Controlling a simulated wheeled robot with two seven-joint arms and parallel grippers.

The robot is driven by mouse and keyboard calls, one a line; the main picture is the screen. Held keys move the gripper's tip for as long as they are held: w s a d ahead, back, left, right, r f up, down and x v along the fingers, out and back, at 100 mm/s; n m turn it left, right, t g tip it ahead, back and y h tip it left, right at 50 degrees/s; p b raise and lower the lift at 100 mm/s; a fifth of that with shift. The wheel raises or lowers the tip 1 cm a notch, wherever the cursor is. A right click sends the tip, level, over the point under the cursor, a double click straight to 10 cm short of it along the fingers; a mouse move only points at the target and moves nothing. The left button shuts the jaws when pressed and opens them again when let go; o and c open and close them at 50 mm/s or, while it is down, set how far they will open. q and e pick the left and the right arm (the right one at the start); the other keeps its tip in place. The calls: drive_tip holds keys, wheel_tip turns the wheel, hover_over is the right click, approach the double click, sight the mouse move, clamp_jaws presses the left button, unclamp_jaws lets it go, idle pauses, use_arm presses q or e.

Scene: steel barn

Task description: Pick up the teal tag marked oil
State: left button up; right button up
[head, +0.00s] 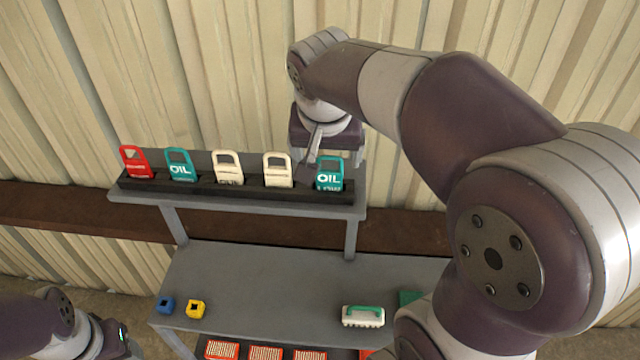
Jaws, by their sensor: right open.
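Two teal tags marked OIL stand in the dark slotted rack on the upper shelf. One teal tag (181,167) is second from the left; the other teal tag (329,179) is at the right end and has a smaller line of text under OIL that I cannot read. My right gripper (317,163) is open, pointing down just behind and above the right-end tag. One finger shows to the left of that tag; the other is mostly hidden, and I cannot tell whether they touch it. My left arm's end (115,340) shows at the bottom left, its fingers out of sight.
A red tag (136,162) and two cream tags (228,168) (278,170) share the rack. Corrugated wall stands close behind.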

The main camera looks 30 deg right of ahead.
sight(327, 174)
drive_tip(key=b+x, duration=0.2)
drive_tip(key=x, duration=0.4)
drive_tip(key=shift+w, duration=0.2)
drive_tip(key=shift+w+a+f+p, duration=0.2)
drive_tip(key=shift+w+f+p, duration=0.15)
drive_tip(key=shift+w+p, duration=0.3)
drive_tip(key=shift+x, duration=0.95)
drive_tip(key=shift+s+d+f, duration=0.2)
drive_tip(key=shift+d+f, duration=0.1)
drive_tip(key=shift+d, duration=0.15)
drive_tip(key=shift+s+d+f, duration=0.25)
drive_tip(key=shift+d, duration=0.2)
drive_tip(key=shift+s+d, duration=0.15)
drive_tip(key=shift+d, duration=0.05)
drive_tip(key=shift+w+a, duration=0.45)
drive_tip(key=shift+a, duration=0.15)
drive_tip(key=c, duration=1)
drive_tip(key=shift+a, duration=0.1)
drive_tip(key=shift+c, duration=0.2)
use_arm(q)
wheel_tip(327, 174, down, 3)
drive_tip(key=shift+w+a+r, duration=0.1)
drive_tip(key=shift+a+r, duration=0.05)
